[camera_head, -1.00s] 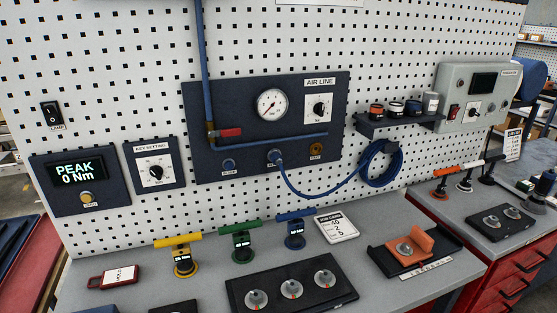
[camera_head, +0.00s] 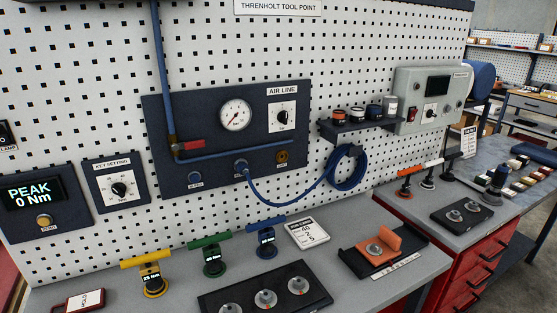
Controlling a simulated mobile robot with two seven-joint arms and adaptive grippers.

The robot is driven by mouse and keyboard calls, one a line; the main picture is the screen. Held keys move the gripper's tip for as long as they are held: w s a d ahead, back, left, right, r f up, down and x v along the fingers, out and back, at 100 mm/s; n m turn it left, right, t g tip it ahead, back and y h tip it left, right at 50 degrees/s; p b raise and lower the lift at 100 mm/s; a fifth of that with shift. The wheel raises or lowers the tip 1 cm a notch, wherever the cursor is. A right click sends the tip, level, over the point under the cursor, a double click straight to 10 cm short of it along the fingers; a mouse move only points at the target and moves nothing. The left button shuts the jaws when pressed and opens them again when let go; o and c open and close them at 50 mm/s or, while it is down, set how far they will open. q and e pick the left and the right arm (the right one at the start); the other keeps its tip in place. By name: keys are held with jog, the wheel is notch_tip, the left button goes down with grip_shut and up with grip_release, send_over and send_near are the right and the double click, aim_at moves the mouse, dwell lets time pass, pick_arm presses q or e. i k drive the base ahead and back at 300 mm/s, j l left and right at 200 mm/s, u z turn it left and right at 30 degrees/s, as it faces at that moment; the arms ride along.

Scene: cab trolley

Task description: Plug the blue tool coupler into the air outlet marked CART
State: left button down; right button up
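The dark AIR LINE panel (camera_head: 215,115) hangs on the pegboard, with a gauge, a dial, a blue pipe and a red valve handle. Along its lower edge are a blue round fitting (camera_head: 195,177) at left, a middle outlet (camera_head: 240,166) and a brass-coloured outlet (camera_head: 281,157) at right. Their small labels are too small to read, so I cannot tell which says CART. A blue hose (camera_head: 290,202) ends in a blue coupler (camera_head: 241,169) at the middle outlet and runs right to a hanging coil (camera_head: 349,168). The brass outlet looks empty. Neither gripper is in view.
The grey bench below holds yellow (camera_head: 150,275), green (camera_head: 212,255) and blue (camera_head: 265,240) T-handled tools, a black socket tray (camera_head: 215,305), a card (camera_head: 307,233) and an orange block (camera_head: 378,248). A shelf of jars (camera_head: 360,130) juts out right of the panel.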

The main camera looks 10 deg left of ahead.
aim_at(243, 168)
jog(key=i+l+u, duration=0.15)
jog(key=l+u, duration=0.2)
jog(key=l, duration=0.35)
jog(key=i+l+u, duration=0.1)
jog(key=l+u, duration=0.25)
jog(key=l, duration=0.35)
